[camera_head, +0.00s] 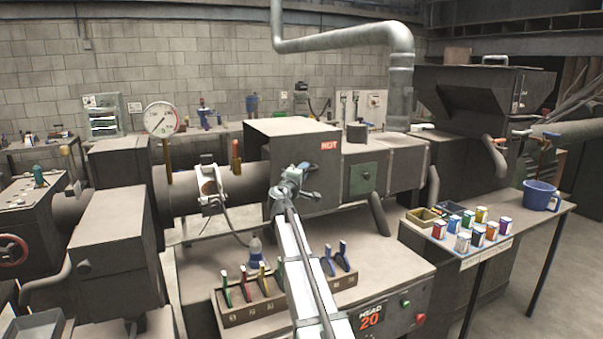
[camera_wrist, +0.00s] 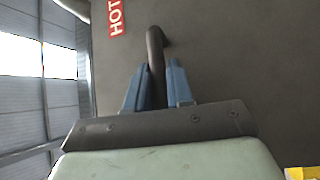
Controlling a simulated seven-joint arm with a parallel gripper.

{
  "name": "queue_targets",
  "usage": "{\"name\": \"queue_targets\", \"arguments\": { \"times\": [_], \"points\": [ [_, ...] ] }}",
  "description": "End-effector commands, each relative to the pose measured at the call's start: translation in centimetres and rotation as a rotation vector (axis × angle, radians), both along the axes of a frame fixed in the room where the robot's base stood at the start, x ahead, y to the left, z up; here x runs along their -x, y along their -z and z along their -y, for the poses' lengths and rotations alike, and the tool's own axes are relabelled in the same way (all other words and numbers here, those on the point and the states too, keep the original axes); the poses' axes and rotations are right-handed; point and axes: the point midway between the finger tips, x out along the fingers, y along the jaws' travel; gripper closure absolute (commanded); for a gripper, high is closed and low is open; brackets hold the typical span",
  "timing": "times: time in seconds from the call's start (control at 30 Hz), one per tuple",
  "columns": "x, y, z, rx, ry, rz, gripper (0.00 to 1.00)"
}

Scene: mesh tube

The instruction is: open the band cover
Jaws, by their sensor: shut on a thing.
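The band cover (camera_head: 315,155) is a dark grey box-like housing with a red HOT label, in the middle of the head view. Its flat dark face fills much of the wrist view (camera_wrist: 235,65). A dark curved handle (camera_wrist: 155,45) stands out from that face, below and right of the HOT label. My gripper (camera_head: 288,186) is at the front of the cover; its blue fingers (camera_wrist: 158,85) are on both sides of the handle and shut on it. The handle's lower end is hidden by the gripper. I see no clear gap at the cover's edges.
A rack of coloured-handled tools (camera_head: 262,300) stands on the bench in front, beside my arm. A pressure gauge (camera_head: 161,119) and a barrel (camera_head: 240,185) are to the left.

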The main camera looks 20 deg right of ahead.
Motion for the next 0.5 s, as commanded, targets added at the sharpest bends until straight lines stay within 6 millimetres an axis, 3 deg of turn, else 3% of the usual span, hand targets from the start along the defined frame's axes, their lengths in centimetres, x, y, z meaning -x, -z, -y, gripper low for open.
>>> {"name": "queue_targets", "arguments": {
  "times": [0.03,0.07,0.23,0.5],
  "points": [
    [0.02,-0.02,0.06,0.0,0.002,0.0,1.0],
    [0.02,-0.02,0.06,0.0,0.002,0.0,0.77],
    [0.0,-0.02,0.01,0.0,0.001,0.0,0.6],
    [0.06,0.0,-0.08,0.0,0.0,0.0,0.59]
  ]
}}
